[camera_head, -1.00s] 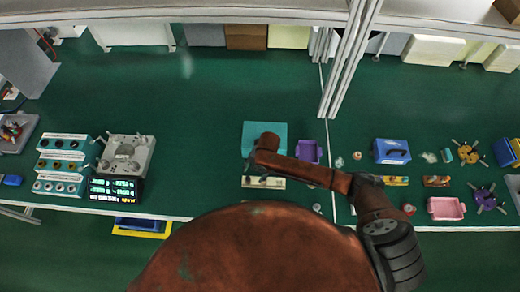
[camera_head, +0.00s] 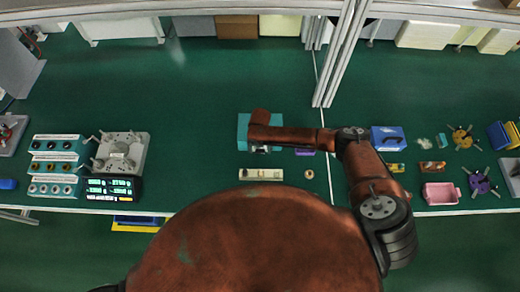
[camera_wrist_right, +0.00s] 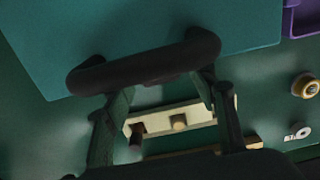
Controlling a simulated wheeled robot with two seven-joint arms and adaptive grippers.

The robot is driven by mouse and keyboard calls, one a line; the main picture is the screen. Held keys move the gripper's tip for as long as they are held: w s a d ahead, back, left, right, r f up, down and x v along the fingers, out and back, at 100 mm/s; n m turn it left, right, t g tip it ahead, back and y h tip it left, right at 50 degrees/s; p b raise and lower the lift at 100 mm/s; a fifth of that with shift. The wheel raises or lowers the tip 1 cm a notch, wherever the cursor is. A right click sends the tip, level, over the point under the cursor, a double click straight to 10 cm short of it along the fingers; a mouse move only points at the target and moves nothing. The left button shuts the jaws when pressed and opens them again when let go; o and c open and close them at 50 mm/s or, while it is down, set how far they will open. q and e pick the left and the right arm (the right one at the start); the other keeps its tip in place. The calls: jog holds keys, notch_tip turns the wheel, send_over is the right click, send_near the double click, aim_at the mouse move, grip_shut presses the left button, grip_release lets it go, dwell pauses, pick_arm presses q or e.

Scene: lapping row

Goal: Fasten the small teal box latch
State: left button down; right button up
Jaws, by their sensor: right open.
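The teal box (camera_head: 243,124) stands on the green bench, partly covered by my right arm. Its broad teal face fills the upper part of the right wrist view (camera_wrist_right: 150,32). My right gripper (camera_head: 261,149) is at the box's near side, pointing down. I cannot make out the latch or whether the fingers touch the box. My left gripper is not in view.
A cream block with pegs (camera_head: 261,174) lies just in front of the box. A purple bin (camera_head: 305,152) is mostly hidden behind my arm. A blue case (camera_head: 388,139) and pink tray (camera_head: 441,194) lie to the right. The bench behind the box is clear.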

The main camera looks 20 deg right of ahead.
jog(key=shift+f, duration=0.2)
jog(key=shift+c, duration=0.2)
jog(key=c, duration=1.1)
